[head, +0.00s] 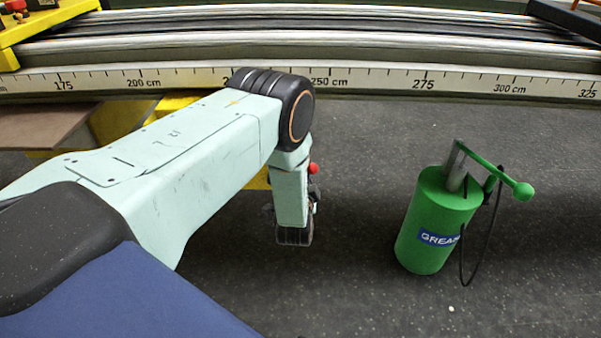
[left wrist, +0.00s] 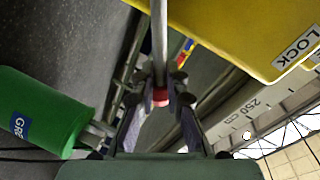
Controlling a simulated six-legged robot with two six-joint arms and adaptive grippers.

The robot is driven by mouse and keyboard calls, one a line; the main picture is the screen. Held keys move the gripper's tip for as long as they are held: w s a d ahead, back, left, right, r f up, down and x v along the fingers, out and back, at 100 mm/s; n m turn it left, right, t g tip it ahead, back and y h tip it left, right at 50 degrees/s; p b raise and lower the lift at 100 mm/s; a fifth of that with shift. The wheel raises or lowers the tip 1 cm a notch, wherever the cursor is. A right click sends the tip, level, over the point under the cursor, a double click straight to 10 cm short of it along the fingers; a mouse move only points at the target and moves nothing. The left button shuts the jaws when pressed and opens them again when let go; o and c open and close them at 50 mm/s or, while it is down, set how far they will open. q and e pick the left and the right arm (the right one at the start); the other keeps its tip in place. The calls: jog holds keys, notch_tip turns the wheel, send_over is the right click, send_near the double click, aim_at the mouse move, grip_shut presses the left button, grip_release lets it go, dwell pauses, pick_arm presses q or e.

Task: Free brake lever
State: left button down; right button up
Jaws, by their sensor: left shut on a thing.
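The brake lever (left wrist: 159,45) is a grey rod that runs down from the top of the left wrist view, with a red part (left wrist: 160,97) at its end. My left gripper (left wrist: 161,102) is shut on the lever near this red end, one finger on each side. In the head view my left gripper (head: 294,236) hangs below my wrist, and a small red knob (head: 313,168) shows at its right side; the rod is mostly hidden there. A yellow housing (left wrist: 225,30) with a LOCK label (left wrist: 297,47) is beside the lever. My right gripper is in neither view.
A green grease pump (head: 437,225) with a handle and hose stands on the dark floor, right of my left gripper. A rail with a centimetre scale (head: 425,83) runs across the back. A yellow structure (head: 120,125) is behind my left arm. Floor between gripper and pump is clear.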

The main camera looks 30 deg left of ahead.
pick_arm(q)
jog(key=shift+w+d+r+m, duration=0.2)
jog(key=shift+w+d+m, duration=0.1)
jog(key=shift+w+d, duration=0.15)
jog(key=c, duration=1.4)
grip_release()
jog(key=shift+f, duration=0.1)
jog(key=shift+o, duration=1.2)
jog(key=shift+s, duration=0.1)
jog(key=shift+a, duration=0.1)
jog(key=shift+s+a+f, duration=0.1)
jog(key=shift+f, duration=0.1)
jog(key=v, duration=1.2)
